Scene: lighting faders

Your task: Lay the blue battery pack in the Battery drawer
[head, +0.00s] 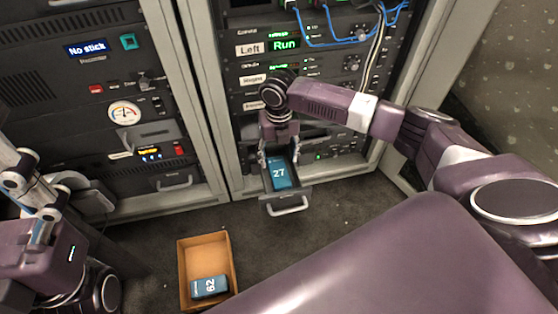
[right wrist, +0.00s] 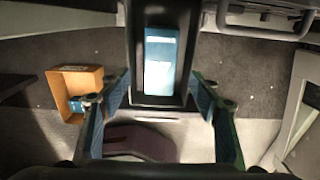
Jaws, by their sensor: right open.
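A blue battery pack marked 27 (head: 279,174) lies inside the pulled-out drawer (head: 287,196) low in the middle rack. In the right wrist view the blue pack (right wrist: 160,62) lies lengthwise between the dark walls of the drawer (right wrist: 160,101). My right gripper (head: 280,158) is over the drawer, its fingers spread on either side of it. In the right wrist view the fingers stand apart with nothing held. The drawer's name label cannot be read. My left gripper (head: 50,200) is at the left edge, partly cut off, and its opening is unclear.
An open cardboard box (head: 183,262) stands on the floor, with another blue pack marked 62 (head: 209,286) inside. A left rack (head: 90,75) has a closed drawer (head: 175,182). Blue cables (head: 340,42) hang at the upper middle rack. Carpet between box and racks is clear.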

